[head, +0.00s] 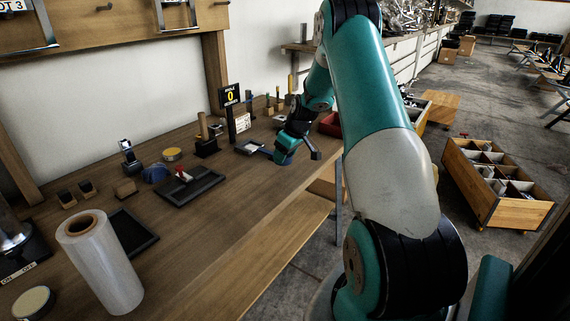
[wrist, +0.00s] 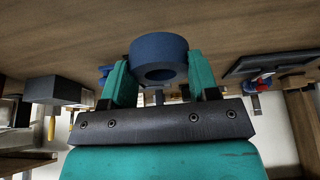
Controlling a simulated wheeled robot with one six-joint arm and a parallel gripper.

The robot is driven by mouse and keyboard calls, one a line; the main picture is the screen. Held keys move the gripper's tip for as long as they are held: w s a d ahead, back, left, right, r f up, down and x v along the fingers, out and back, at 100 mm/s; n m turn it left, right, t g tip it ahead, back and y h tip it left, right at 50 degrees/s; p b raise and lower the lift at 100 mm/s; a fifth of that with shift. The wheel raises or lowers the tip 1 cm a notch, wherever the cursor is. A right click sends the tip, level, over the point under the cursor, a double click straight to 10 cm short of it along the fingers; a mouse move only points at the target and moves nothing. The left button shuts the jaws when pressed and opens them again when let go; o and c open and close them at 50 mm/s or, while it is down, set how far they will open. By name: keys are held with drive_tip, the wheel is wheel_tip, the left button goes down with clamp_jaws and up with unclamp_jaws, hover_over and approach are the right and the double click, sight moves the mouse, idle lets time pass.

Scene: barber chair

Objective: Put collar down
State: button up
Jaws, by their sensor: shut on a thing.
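The collar (wrist: 158,48) is a thick blue ring with a round hole, seen in the wrist view between two teal fingers. My gripper (wrist: 160,76) is shut on it, with one finger against each side. The wooden bench top fills the upper part of that view, close behind the collar. I cannot tell whether the collar touches the wood. In the head view my gripper (head: 284,157) is low over the bench near its front edge, beside a blue-edged tray (head: 251,147). The collar is hard to make out there.
A black sign showing 0 (head: 230,96) and a wooden-handled tool (head: 204,136) stand left of my gripper. A dark tray (head: 189,187), a blue dome (head: 155,174) and a film roll (head: 99,262) are farther left. A red bin (head: 330,124) is to the right. The front bench strip is clear.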

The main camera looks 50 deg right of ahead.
sight(288, 158)
drive_tip(key=shift+f, duration=2.15)
drive_tip(key=o, duration=0.9)
drive_tip(key=shift+r, duration=0.1)
